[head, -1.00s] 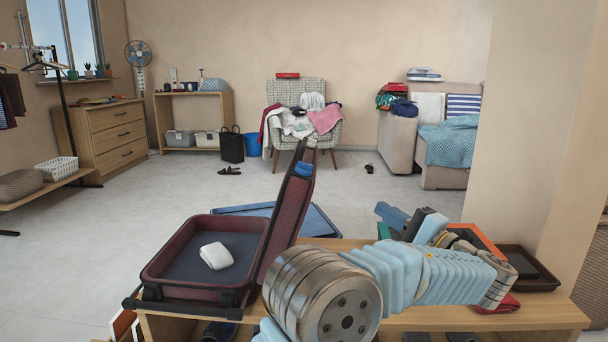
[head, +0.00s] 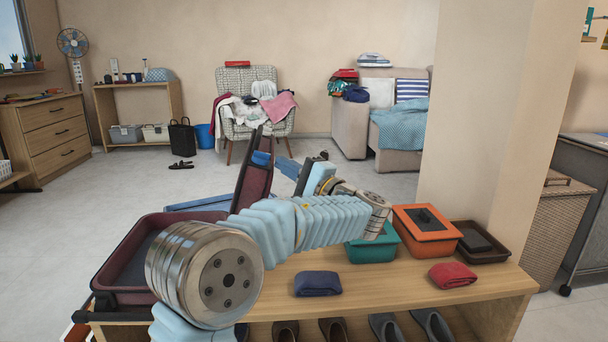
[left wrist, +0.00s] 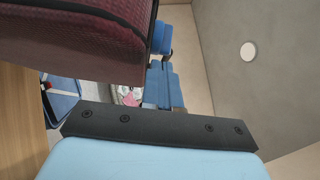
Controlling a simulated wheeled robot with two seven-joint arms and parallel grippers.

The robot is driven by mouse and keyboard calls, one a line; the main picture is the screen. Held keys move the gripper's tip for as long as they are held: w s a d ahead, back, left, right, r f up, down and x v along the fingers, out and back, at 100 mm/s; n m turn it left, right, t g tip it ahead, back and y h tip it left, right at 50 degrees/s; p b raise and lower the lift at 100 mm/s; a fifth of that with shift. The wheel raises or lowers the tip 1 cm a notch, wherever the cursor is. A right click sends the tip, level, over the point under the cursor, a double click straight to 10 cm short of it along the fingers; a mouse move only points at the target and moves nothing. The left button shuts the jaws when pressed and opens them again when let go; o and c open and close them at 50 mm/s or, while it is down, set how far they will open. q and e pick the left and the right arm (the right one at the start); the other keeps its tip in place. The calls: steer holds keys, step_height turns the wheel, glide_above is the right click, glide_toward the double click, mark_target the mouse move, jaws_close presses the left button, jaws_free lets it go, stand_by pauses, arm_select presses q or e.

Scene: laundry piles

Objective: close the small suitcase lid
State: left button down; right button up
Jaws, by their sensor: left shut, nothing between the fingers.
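The small suitcase (head: 128,262) is burgundy with a dark lining and lies open at the left end of the bench. Its lid (head: 257,187) stands steeply upright on the right side of the base, partly hidden by my arm. A blue patch shows near the lid's top; I cannot tell what it is. My left gripper (head: 284,166) is shut and empty, just right of the lid, on its outer side; I cannot tell if they touch. In the left wrist view the burgundy lid (left wrist: 75,45) fills the upper left, beside the blue fingers (left wrist: 163,75). My right gripper is not in view.
On the wooden bench (head: 400,293) are a folded navy cloth (head: 317,284), a red cloth (head: 452,275), a teal box (head: 372,250), an orange box (head: 427,231) and a dark tray (head: 482,256). Shoes stand below. A wall column rises behind the bench's right part.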

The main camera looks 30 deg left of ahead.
arm_select(q)
steer(key=shift+s+a+r, duration=0.15)
steer(key=shift+s+a, duration=0.05)
steer(key=shift+a, duration=0.1)
